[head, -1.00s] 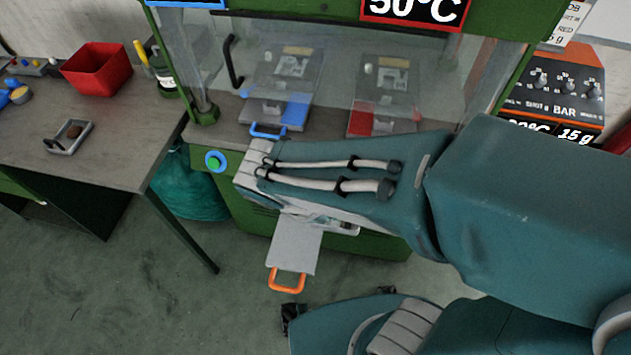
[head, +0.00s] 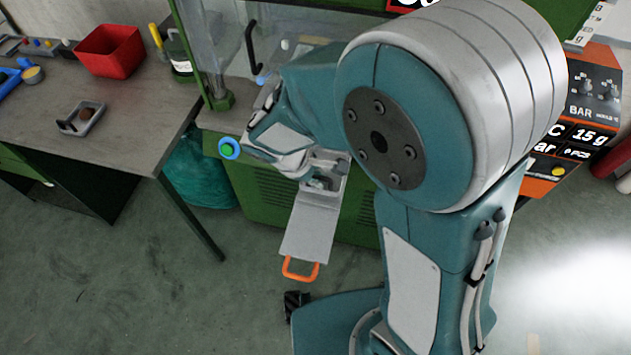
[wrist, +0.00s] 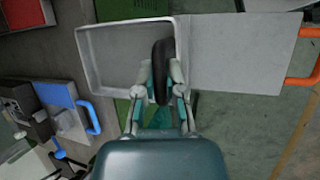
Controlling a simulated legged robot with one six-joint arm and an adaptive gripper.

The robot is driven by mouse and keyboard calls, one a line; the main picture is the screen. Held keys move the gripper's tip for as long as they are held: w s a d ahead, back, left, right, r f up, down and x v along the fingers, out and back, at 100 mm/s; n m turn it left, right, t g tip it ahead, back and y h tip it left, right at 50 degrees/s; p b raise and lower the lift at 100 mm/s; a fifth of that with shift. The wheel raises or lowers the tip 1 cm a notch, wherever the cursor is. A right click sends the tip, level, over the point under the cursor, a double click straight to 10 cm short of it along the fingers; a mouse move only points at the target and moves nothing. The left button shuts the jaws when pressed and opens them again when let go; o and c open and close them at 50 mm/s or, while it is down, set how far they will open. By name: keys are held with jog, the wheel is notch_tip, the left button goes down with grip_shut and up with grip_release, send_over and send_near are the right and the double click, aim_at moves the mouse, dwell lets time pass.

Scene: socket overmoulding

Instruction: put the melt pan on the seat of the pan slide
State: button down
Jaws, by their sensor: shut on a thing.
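My gripper (wrist: 163,82) is shut on the black handle (wrist: 163,55) of the melt pan (wrist: 100,62), a grey rectangular tray that looks empty in the wrist view. In the head view my gripper (head: 318,184) and the pan (head: 330,163) are partly hidden by my arm. The pan slide (head: 308,235) is a flat grey plate with an orange handle, standing out from the green machine. In the wrist view the slide (wrist: 235,60) lies right beside the pan. The pan is over its inner end; I cannot tell whether it rests on the seat, which is hidden.
A blue-handled mould (wrist: 62,105) and a red block (wrist: 25,12) are at the left in the wrist view. A table at the left holds a small tray (head: 68,126) with a brown lump and a red bin (head: 108,50). The floor before the slide is clear.

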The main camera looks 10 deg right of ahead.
jog(key=shift+w+f, duration=0.4)
jog(key=shift+f, duration=0.05)
jog(key=shift+w+d+f, duration=0.25)
jog(key=shift+w+f, duration=0.05)
jog(key=shift+f, duration=0.05)
notch_tip(320, 180, down, 3)
jog(key=shift+w+f, duration=0.1)
jog(key=shift+f, duration=0.05)
jog(key=shift+a, duration=0.3)
jog(key=c, duration=0.7)
grip_release()
jog(key=shift+d, duration=0.2)
